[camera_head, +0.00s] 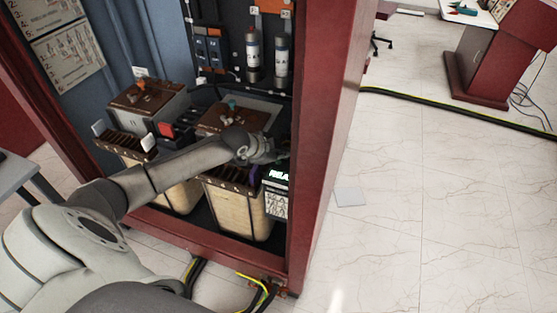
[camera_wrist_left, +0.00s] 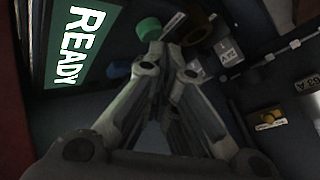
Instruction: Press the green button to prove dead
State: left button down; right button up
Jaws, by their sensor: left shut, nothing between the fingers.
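The green button (camera_wrist_left: 148,28) shows in the left wrist view as a round green cap, just beyond and slightly left of my fingertips. I cannot tell whether the fingers touch it. Beside it, a dark panel carries a lit green screen (camera_wrist_left: 80,42) reading "READY". In the head view this screen (camera_head: 279,175) is partly visible at the cabinet's right inner side. My left gripper (camera_head: 281,154) reaches into the cabinet above the screen. Its fingers (camera_wrist_left: 172,50) are shut and empty in the wrist view. The green button cannot be made out in the head view. My right gripper is not seen.
The red cabinet frame (camera_head: 325,130) stands close to the right of my left gripper. A blue knob (camera_wrist_left: 118,71) lies near the screen.

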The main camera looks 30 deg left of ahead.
aim_at(281, 164)
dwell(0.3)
pick_arm(q)
jog(key=shift+f, duration=0.55)
dwell(0.3)
jog(key=shift+r, duration=0.1)
jog(key=shift+r+p, duration=0.6)
jog(key=shift+r, duration=0.2)
notch_tip(281, 164, up, 5)
jog(key=p, duration=0.5)
dwell(0.4)
